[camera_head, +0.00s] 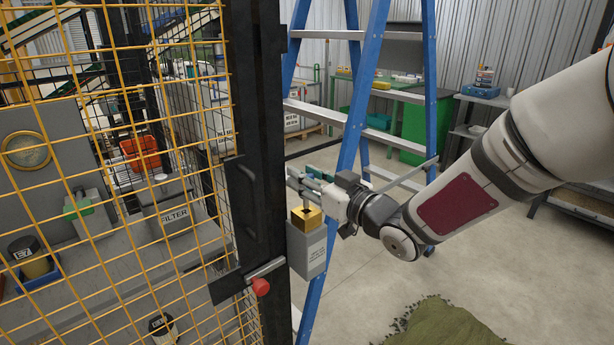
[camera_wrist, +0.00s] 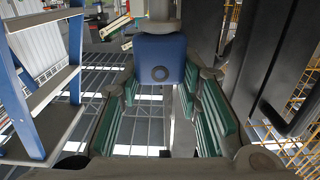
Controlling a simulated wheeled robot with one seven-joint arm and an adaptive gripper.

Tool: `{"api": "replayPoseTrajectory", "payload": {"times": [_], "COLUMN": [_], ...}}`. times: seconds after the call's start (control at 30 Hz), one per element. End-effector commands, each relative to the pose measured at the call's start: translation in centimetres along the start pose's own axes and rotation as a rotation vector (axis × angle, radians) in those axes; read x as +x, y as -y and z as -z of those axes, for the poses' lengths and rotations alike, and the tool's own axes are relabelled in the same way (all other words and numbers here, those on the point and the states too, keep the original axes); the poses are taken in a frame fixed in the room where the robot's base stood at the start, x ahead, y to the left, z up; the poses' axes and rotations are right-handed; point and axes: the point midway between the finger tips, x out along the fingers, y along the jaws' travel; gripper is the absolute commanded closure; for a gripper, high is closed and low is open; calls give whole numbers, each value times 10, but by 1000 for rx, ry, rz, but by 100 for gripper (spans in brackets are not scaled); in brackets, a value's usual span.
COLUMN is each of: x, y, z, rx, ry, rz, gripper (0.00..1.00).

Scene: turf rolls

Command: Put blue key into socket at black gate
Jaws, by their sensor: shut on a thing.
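My gripper (camera_head: 310,186) is beside the black gate (camera_head: 262,150), just above a grey socket box (camera_head: 309,254) with a brass-coloured block (camera_head: 306,218) on top. In the wrist view, the blue key (camera_wrist: 160,58) is between the far ends of my green-padded fingers (camera_wrist: 160,88), which are shut on it. A thin dark stem shows between the fingers and the brass block in the head view. I cannot tell whether it enters the block. The key's blue head is hidden by the fingers there.
A blue stepladder (camera_head: 362,90) stands close behind my gripper. Yellow mesh (camera_head: 110,200) fills the gate's left side, with a red-knobbed latch (camera_head: 261,286) low on the post. A green turf piece (camera_head: 440,325) lies on the floor at front. Open floor lies right of the ladder.

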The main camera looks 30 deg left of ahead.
Motion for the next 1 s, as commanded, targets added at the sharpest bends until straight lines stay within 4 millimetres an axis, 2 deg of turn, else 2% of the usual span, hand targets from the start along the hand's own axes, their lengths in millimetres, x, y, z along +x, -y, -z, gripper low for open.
{"api": "replayPoseTrajectory", "payload": {"times": [1.0], "x": [0], "y": [-1], "z": [-24], "rx": [0], "ry": [-1], "rz": [0], "gripper": [97]}}
